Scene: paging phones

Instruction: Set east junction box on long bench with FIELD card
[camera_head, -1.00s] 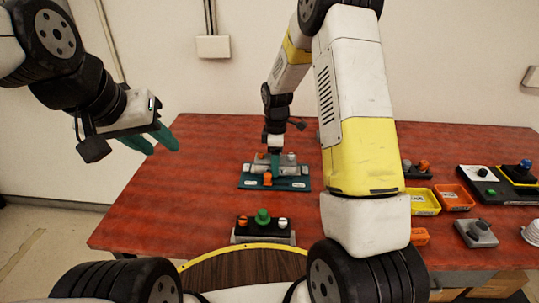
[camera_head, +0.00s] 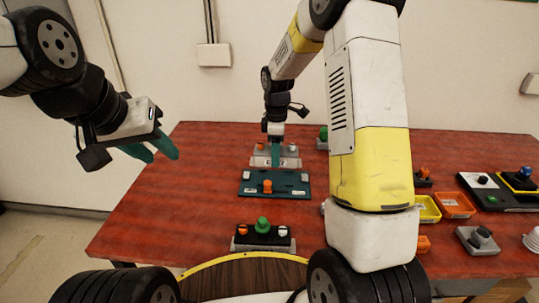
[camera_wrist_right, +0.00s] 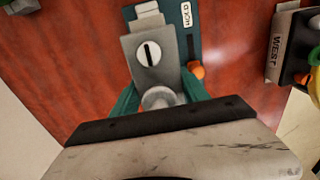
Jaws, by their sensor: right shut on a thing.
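My right gripper (camera_head: 276,152) is shut on a grey box (camera_head: 262,160), just behind a teal board (camera_head: 286,190) on the red long bench (camera_head: 200,165). In the right wrist view the teal fingers (camera_wrist_right: 160,98) close around a round grey knob, and the grey box (camera_wrist_right: 142,78) shows a white slotted disc. It overlaps the edge of the teal board (camera_wrist_right: 186,40), which bears a HOLD card (camera_wrist_right: 186,14). I cannot tell whether the box touches the bench, nor read its name. My left gripper (camera_head: 150,149) is open and empty, left of the bench. No FIELD card is legible.
A box marked WEST (camera_wrist_right: 279,45) lies at the near side, with green, orange and white knobs in the head view (camera_head: 262,239). Yellow (camera_head: 428,209) and orange trays (camera_head: 455,206) and a grey knob box (camera_head: 478,241) are at right. Bench left is clear.

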